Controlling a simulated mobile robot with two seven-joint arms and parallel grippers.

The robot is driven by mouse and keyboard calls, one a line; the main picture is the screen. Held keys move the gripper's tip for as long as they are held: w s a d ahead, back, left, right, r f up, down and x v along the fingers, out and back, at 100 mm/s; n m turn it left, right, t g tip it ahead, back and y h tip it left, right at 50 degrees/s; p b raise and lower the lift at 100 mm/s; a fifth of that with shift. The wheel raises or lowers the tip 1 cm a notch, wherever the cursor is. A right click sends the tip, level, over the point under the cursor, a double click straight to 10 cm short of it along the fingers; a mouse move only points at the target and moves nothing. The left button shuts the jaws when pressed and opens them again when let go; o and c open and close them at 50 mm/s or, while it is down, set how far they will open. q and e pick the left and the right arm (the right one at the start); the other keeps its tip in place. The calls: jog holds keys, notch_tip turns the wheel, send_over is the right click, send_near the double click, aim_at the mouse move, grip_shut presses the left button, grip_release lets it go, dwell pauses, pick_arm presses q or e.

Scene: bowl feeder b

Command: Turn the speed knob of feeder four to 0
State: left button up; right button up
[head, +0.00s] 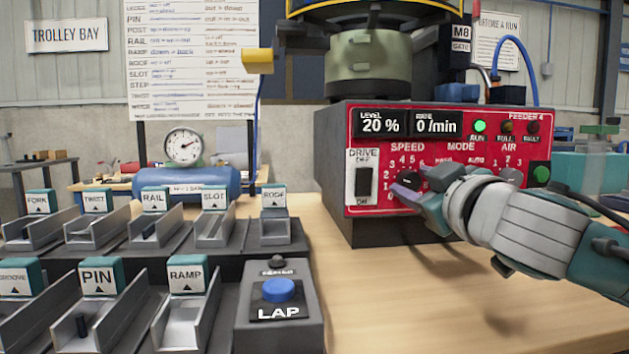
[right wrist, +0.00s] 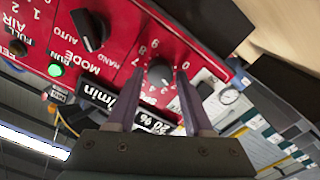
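Feeder four's red control panel (head: 358,142) faces me in the head view, with displays reading LEVEL 20 % and 0/min. The dark speed knob (head: 407,178) sits in a dial of numbers under SPEED. The knob also shows in the right wrist view (right wrist: 160,73). My right gripper (head: 418,186) is at the knob, coming from the right. In the right wrist view its two fingers (right wrist: 161,72) stand on either side of the knob, with a small gap visible at each side. The knob's exact setting is unclear. My left gripper is out of view.
The DRIVE switch (head: 364,184) is left of the knob. The mode knob (right wrist: 90,30) is near my fingers. The front table (head: 400,310) is clear.

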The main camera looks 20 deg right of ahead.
grip_shut()
jog(key=shift+n, duration=0.4)
jog(key=shift+r+n+p, duration=0.1)
jog(key=shift+n+p, duration=0.55)
jog(key=shift+n, duration=0.25)
jog(key=n+p, duration=0.1)
jog(key=n, duration=0.2)
jog(key=shift+n, duration=0.3)
jog(key=n+p, duration=0.1)
jog(key=n, duration=0.3)
jog(key=shift+a+p, duration=0.1)
jog(key=shift+p, duration=0.3)
jog(key=shift+n, duration=0.9)
jog(key=shift+f, duration=0.2)
jog(key=shift+o, duration=1.8)
grip_release()
